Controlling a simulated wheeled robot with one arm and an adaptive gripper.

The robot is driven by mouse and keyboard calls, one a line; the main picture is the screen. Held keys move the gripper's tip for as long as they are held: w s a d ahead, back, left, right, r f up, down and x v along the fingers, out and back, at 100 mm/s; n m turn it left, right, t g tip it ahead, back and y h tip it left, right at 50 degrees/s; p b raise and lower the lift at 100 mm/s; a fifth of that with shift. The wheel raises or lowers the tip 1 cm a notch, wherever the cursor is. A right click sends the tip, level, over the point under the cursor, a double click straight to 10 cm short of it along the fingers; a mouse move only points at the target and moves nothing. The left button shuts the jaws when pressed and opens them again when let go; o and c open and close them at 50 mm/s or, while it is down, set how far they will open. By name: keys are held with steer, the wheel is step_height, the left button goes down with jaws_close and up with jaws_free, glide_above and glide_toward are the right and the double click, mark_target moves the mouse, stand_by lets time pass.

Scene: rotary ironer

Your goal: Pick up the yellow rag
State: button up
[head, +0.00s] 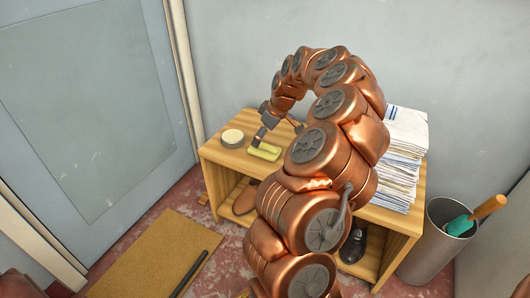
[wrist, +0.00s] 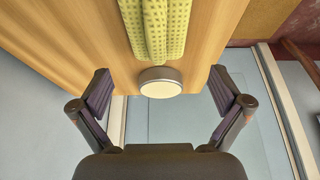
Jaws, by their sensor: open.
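The yellow rag (head: 264,151) lies folded on top of the wooden bench, near its left end. In the wrist view the rag (wrist: 153,30), yellow-green with a small dotted pattern, runs down from the top edge between the lines of my two fingers. My gripper (head: 266,133) is over the bench top at the rag, partly hidden by my own arm in the head view. In the wrist view my gripper (wrist: 161,88) has its fingers wide apart with nothing between them touching either one. I cannot tell the height above the rag.
A round tin with a cream top (head: 232,138) stands left of the rag on the wooden bench (head: 216,156). Folded white cloths (head: 404,150) are stacked at the bench's right end. A grey bin (head: 437,243) holding a wooden-handled tool stands at the right. Shoes sit underneath.

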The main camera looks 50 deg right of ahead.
mark_target(265, 149)
steer(key=b+x, duration=0.2)
steer(key=x, duration=0.2)
steer(key=shift+s+d+f, duration=0.1)
steer(key=shift+s+f, duration=0.05)
steer(key=shift+f, duration=0.1)
steer(key=shift+w+f, duration=0.2)
steer(key=shift+f, duration=0.15)
steer(key=shift+r, duration=0.1)
steer(key=c, duration=1.1)
steer(key=shift+r, duration=0.1)
